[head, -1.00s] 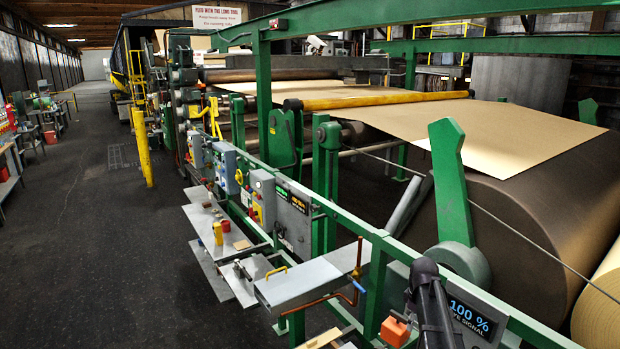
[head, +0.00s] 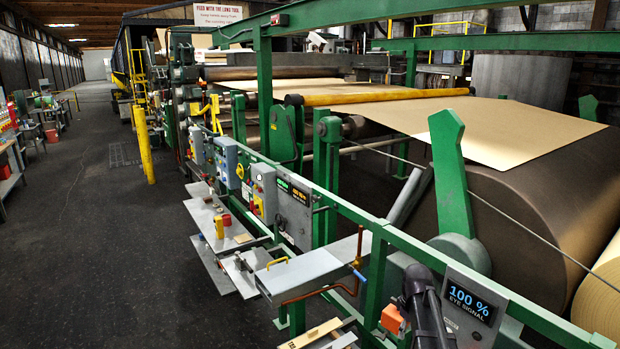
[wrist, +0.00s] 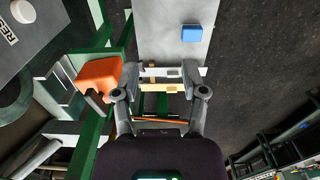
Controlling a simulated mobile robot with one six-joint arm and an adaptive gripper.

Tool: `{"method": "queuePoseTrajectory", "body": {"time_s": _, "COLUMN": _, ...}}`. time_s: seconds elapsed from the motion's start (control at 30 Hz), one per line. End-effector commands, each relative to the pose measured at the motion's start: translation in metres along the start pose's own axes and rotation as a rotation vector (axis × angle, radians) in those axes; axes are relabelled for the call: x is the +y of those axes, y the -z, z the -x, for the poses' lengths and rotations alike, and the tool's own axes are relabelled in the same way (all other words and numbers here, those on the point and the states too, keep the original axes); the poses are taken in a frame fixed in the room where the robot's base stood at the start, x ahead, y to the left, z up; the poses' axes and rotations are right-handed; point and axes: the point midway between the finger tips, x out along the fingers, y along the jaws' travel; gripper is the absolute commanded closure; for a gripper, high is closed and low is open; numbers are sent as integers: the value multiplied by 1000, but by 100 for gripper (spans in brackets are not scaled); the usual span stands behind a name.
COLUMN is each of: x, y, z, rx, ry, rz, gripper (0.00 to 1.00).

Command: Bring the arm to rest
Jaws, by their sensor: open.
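My gripper (wrist: 160,78) shows in the wrist view with its two fingers apart and nothing gripped between them. Through the gap I see a light grey bar and a tan piece, which look to lie beyond the fingers. An orange box (wrist: 99,75) is just left of the left finger. In the head view a dark link of my arm stands at the bottom right, in front of the green rail and beside the "100 % EYE SIGNAL" display (head: 470,302). The gripper's fingers cannot be made out there.
A grey plate with a blue block (wrist: 191,33) lies ahead of the fingers. The head view shows a green rail (head: 345,207) with control boxes, a grey shelf (head: 303,274), a copper-coloured pipe and a large roll (head: 540,215). The dark floor (head: 95,240) at left is clear.

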Motion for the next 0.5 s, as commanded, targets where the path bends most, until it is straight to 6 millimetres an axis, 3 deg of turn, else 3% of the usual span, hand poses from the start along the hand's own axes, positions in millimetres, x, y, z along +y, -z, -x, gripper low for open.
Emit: {"method": "queuePoseTrajectory", "body": {"time_s": 0.5, "x": -92, "y": -24, "z": -95, "rx": 0, "ry": 0, "rz": -295, "gripper": 44}}
